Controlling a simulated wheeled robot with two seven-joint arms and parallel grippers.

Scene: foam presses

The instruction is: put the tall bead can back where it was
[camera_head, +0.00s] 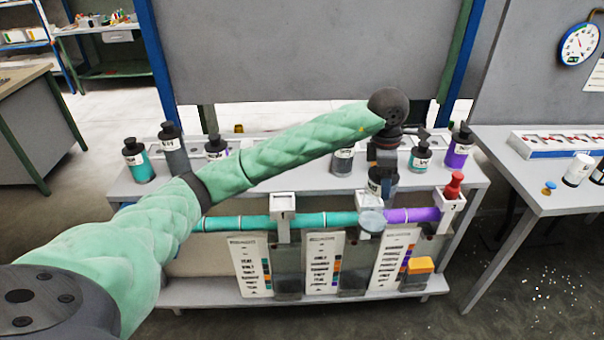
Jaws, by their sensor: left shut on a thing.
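My left gripper (383,172) points down at the end of my green-sleeved arm, above the front edge of the grey bench. It is shut on a dark can with a white label (376,187), which looks roughly upright. The gripper hides part of the can. I cannot tell how tall the can is, or whether its base touches anything. Just below it is a pale round cup (371,221) on the pipe row. My right gripper is out of view.
Along the bench (290,183) stand a teal can (138,162), a grey can (175,153), a grey-white can (343,160), a small teal can (421,156) and a purple can (460,150). My arm hides part of the bench.

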